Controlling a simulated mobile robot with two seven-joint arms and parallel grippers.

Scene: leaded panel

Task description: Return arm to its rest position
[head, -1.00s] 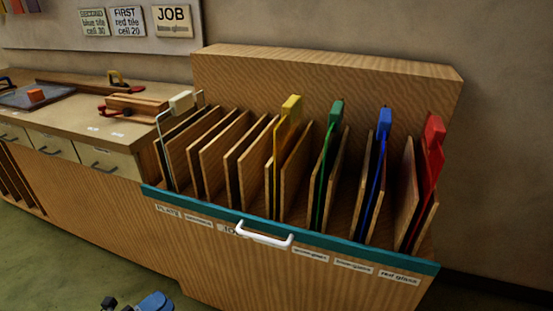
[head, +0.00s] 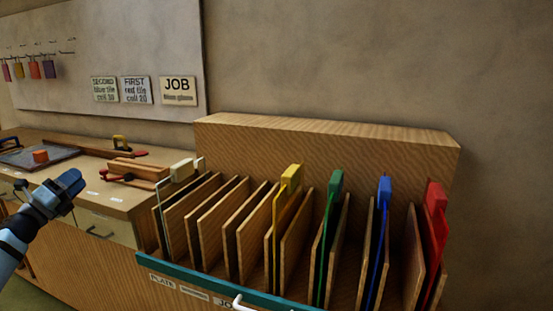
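My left gripper (head: 68,186) shows at the left of the head view, raised in front of the bench drawers. It is dark with blue parts, and from this angle I cannot tell whether its fingers are open or shut. Nothing is visibly held in it. The arm (head: 14,240) comes in from the lower left edge. My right gripper is not in view.
A wooden rack (head: 330,140) with upright dividers holds panes with yellow (head: 291,178), green (head: 335,183), blue (head: 384,188) and red (head: 436,197) tabs. A workbench (head: 115,195) stands at left. A white board (head: 100,50) with cards hangs behind.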

